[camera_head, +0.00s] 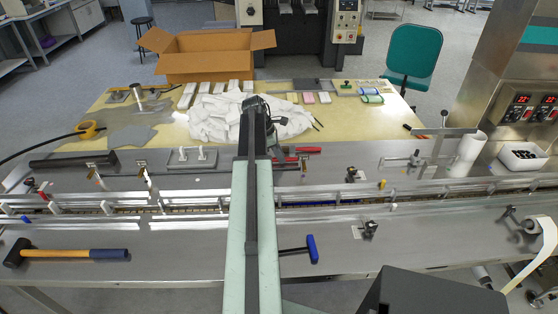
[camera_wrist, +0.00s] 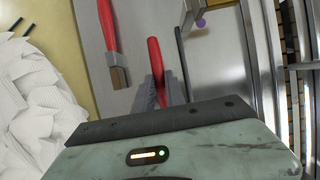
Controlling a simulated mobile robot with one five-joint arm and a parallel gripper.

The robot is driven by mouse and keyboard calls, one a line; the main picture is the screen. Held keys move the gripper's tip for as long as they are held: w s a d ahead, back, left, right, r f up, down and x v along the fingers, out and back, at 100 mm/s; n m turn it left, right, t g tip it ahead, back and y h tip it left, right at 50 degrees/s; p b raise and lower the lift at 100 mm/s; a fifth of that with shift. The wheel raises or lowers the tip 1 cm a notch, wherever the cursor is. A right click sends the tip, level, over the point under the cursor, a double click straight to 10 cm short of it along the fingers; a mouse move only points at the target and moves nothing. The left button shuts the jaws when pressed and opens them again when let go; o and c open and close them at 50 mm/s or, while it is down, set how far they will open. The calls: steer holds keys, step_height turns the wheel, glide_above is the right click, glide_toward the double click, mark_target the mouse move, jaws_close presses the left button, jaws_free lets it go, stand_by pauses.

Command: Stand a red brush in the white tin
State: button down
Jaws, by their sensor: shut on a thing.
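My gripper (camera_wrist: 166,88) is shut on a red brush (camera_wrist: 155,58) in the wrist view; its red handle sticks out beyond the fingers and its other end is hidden. A second red brush (camera_wrist: 107,22) with a metal ferrule lies beside it on the steel surface, apart from the fingers. In the head view, red handles (camera_head: 308,150) show just right of my arm on the machine's back ledge; my fingertips are hidden there. I cannot pick out a white tin for sure; a pale upright cylinder (camera_head: 137,92) stands at the left on the yellow table.
A heap of white cloths (camera_head: 212,118) lies on the yellow table (camera_head: 108,100), near my gripper. A cardboard box (camera_head: 205,62) stands behind. Rails cross the steel machine bed. A hammer (camera_head: 75,254) and a blue-handled tool (camera_head: 312,248) lie in front. A white bin (camera_head: 518,166) stands at right.

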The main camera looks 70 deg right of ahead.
steer(key=shift+f, duration=0.2)
steer(key=c, duration=1.4)
jaws_free()
steer(key=shift+r, duration=0.1)
steer(key=p+v, duration=1.1)
steer(key=v, duration=0.1)
steer(key=shift+r, duration=0.15)
